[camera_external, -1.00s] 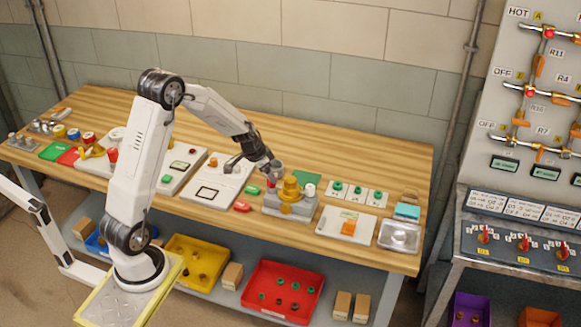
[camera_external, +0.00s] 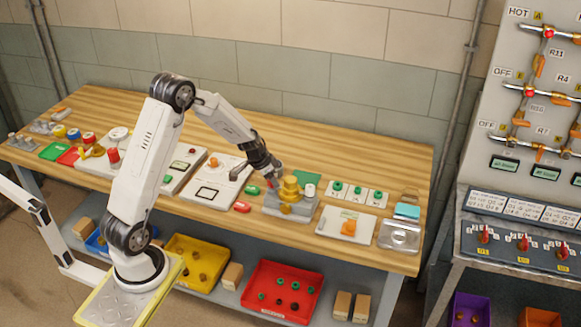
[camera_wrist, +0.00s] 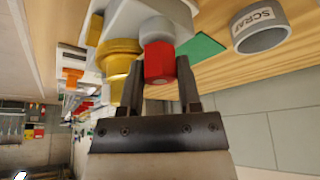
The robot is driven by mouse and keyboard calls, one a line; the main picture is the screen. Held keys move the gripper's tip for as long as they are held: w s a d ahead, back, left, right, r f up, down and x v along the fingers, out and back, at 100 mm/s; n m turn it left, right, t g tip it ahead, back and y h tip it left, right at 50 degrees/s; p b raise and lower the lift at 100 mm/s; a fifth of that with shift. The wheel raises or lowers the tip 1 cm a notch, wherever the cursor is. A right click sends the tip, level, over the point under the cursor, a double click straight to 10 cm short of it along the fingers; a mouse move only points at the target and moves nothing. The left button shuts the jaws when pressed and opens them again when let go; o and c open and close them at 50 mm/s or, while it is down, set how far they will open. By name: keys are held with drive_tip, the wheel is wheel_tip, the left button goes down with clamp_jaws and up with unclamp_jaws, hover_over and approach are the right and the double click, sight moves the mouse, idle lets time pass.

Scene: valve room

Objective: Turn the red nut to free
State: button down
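The red nut (camera_wrist: 160,65) sits on a pale round fitting of the grey valve block in the wrist view, beside a brass-coloured part (camera_wrist: 118,60). My gripper (camera_wrist: 162,75) has one finger on each side of the nut, with the tips close to its sides. I cannot tell whether both fingers touch it. In the external view my gripper (camera_external: 272,178) is at the left end of the valve block (camera_external: 288,205), and the nut is mostly hidden there.
A grey cup marked SCRAP (camera_wrist: 260,28) and a green pad (camera_wrist: 202,46) are close by in the wrist view. A red piece (camera_external: 241,207) and a green piece (camera_external: 251,190) lie left of the block. A white panel with an orange part (camera_external: 348,228) is to its right.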

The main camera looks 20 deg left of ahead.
drive_tip(key=shift+n+t+y, duration=0.3)
drive_tip(key=shift+n, duration=1.2)
drive_tip(key=shift+n+y, duration=0.4)
drive_tip(key=shift+n, duration=0.2)
drive_tip(key=shift+n+t+y, duration=0.3)
drive_tip(key=shift+n+y, duration=0.5)
drive_tip(key=shift+n, duration=1.4)
drive_tip(key=shift+n+y, duration=0.9)
drive_tip(key=shift+n, duration=1.3)
drive_tip(key=shift+n+g+y, duration=0.5)
drive_tip(key=shift+n+y, duration=0.1)
drive_tip(key=shift+n, duration=1.4)
